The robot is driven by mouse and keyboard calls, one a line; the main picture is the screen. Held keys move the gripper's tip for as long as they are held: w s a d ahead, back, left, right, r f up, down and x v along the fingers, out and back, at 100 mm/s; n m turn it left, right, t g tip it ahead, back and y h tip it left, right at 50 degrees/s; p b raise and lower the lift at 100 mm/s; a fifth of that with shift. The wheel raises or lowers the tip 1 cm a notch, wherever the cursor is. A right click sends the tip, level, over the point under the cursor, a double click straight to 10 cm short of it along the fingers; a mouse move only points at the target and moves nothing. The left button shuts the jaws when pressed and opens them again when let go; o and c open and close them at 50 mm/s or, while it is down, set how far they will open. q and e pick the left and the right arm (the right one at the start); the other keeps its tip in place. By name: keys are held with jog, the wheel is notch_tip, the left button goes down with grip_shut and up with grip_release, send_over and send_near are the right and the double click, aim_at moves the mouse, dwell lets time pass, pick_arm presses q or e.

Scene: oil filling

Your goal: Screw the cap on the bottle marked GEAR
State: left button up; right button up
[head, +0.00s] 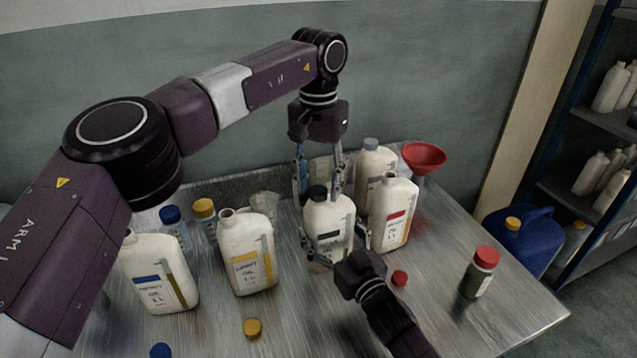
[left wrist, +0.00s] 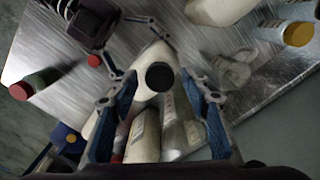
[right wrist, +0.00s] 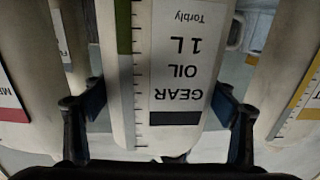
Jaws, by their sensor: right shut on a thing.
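The GEAR bottle (head: 328,222) is white with a black label stripe and stands upright on the metal table; its label reads GEAR OIL 1 L in the right wrist view (right wrist: 180,70). The black cap (head: 317,193) sits on its neck; whether it is tight cannot be told. It shows as a dark disc in the left wrist view (left wrist: 160,77). My left gripper (head: 319,188) points down over the cap, its fingers open on either side and apart from it. My right gripper (right wrist: 158,108) is shut around the GEAR bottle's body from the front.
A red-label bottle (head: 395,217) stands close on the right, a grey-capped bottle (head: 375,178) behind. Yellow-label (head: 250,258) and blue-label (head: 160,278) bottles stand left. Loose red (head: 400,278) and yellow (head: 252,328) caps lie in front. A red funnel (head: 423,157) is at back right.

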pick_arm(q)
jog(key=shift+r, duration=2.25)
jog(key=shift+c, duration=0.2)
